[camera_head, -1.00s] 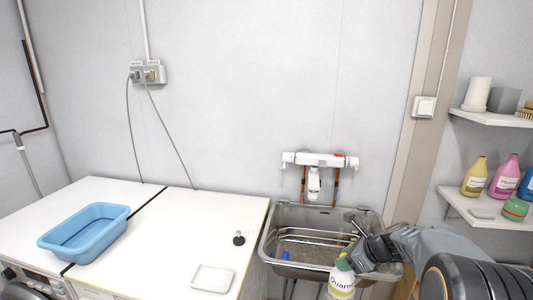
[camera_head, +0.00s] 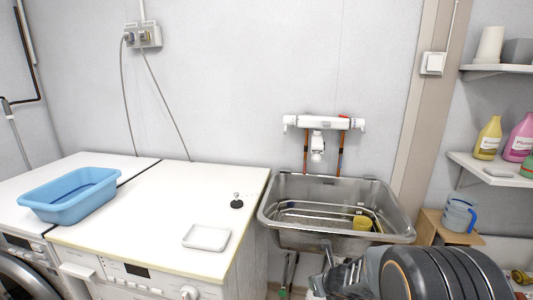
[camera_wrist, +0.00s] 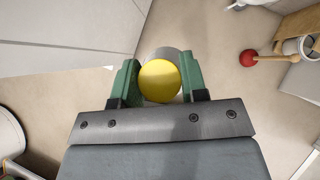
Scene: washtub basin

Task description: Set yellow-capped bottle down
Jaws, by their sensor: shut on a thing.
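The yellow cap (camera_wrist: 160,82) of the bottle sits between the two green fingers of my gripper (camera_wrist: 158,74) in the wrist view. My gripper is shut on the bottle, seen from above. A little of its pale body (camera_wrist: 165,53) shows behind the cap; the rest is hidden below it. Tan floor lies beneath in the wrist view. In the head view my gripper is low at the bottom edge, in front of the basin, and the bottle is mostly hidden or cut off there. I cannot tell whether its base touches the floor.
The metal basin (camera_head: 290,184) holds a yellow cup (camera_head: 362,223). Washing machines with a white top (camera_head: 150,215) stand left, bearing a blue tub (camera_head: 70,197) and a white dish (camera_head: 206,237). A red plunger (camera_wrist: 249,58) lies on the floor. Bare floor surrounds the bottle.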

